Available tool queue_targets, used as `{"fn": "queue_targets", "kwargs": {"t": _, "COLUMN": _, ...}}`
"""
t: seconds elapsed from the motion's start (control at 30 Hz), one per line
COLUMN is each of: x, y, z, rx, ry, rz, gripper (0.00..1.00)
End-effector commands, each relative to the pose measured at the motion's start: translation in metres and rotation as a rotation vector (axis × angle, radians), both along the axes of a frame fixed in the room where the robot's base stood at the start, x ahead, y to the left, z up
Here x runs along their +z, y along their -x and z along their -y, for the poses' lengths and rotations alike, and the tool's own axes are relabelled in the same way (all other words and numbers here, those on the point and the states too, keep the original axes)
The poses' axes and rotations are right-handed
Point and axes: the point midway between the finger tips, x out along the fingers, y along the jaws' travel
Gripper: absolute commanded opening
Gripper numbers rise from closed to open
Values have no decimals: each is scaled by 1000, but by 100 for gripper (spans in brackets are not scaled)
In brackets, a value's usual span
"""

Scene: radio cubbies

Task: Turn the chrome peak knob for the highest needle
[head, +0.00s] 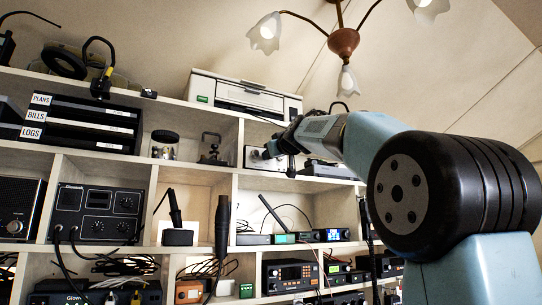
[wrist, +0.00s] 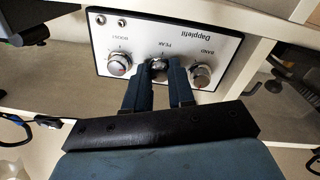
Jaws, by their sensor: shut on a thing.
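The chrome peak knob (wrist: 159,64) is the middle knob on a white-faced unit (wrist: 218,50), which appears upside down in the wrist view. My gripper (wrist: 161,74) is shut on this knob, one dark finger on each side; the fingers hide part of it. A band knob (wrist: 201,76) sits to the right. In the head view, my gripper (head: 281,146) reaches into a cubby and partly covers the white unit (head: 254,157). I cannot make out a meter needle in either view.
The unit sits in a wooden cubby shelf (head: 200,172).

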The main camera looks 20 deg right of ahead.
Motion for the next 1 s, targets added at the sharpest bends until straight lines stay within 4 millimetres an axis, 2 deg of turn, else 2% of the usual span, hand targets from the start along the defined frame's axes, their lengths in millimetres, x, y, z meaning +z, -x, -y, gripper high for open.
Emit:
{"fn": "queue_targets", "kwargs": {"t": 0.2, "x": -1, "y": 0, "z": 0, "rx": 1, "ry": -1, "rz": -1, "gripper": 0}}
{"fn": "queue_targets", "kwargs": {"t": 0.23, "x": -1, "y": 0, "z": 0, "rx": 1, "ry": -1, "rz": -1, "gripper": 26}}
{"fn": "queue_targets", "kwargs": {"t": 0.47, "x": 0, "y": 0, "z": 0, "rx": 1, "ry": -1, "rz": -1, "gripper": 48}}
{"fn": "queue_targets", "kwargs": {"t": 0.77, "x": 0, "y": 2, "z": 0, "rx": 0, "ry": -1, "rz": 0, "gripper": 49}}
{"fn": "queue_targets", "kwargs": {"t": 1.0, "x": 0, "y": 26, "z": 4, "rx": 0, "ry": -2, "rz": 1, "gripper": 49}}
